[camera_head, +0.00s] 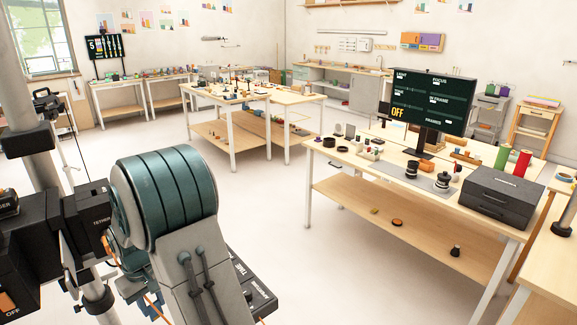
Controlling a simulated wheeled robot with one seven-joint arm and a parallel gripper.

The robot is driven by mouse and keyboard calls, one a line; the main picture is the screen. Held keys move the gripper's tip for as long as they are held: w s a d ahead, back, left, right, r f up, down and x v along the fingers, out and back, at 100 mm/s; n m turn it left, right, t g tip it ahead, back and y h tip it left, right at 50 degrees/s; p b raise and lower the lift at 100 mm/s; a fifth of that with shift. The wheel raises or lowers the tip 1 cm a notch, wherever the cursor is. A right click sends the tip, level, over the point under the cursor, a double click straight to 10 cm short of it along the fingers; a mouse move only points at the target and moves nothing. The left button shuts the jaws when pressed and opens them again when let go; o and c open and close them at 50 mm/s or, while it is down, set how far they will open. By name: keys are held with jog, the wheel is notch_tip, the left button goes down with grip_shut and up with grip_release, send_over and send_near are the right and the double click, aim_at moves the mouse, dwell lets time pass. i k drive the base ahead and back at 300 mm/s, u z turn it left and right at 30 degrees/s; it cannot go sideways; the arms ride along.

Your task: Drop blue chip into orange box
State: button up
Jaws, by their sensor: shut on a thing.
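I cannot make out the blue chip or a clear orange box in this view. A small orange thing (397,222) lies on the lower shelf of the right workbench, too small to name surely. My own arm, with a dark green ribbed joint and grey links, fills the lower left. The gripper at its end does not show, so its jaws and anything in them are hidden.
The right workbench (335,158) carries a monitor (432,101), a black case (497,196), a red cylinder (521,164) and small props. A middle table (205,96) holds many small items. Black equipment stands at left. The light floor (280,210) between is clear.

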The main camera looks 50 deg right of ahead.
aim_at(427, 168)
jog(key=z, duration=4.05)
jog(key=k, duration=2)
jog(key=u, duration=1)
jog(key=i, duration=1.65)
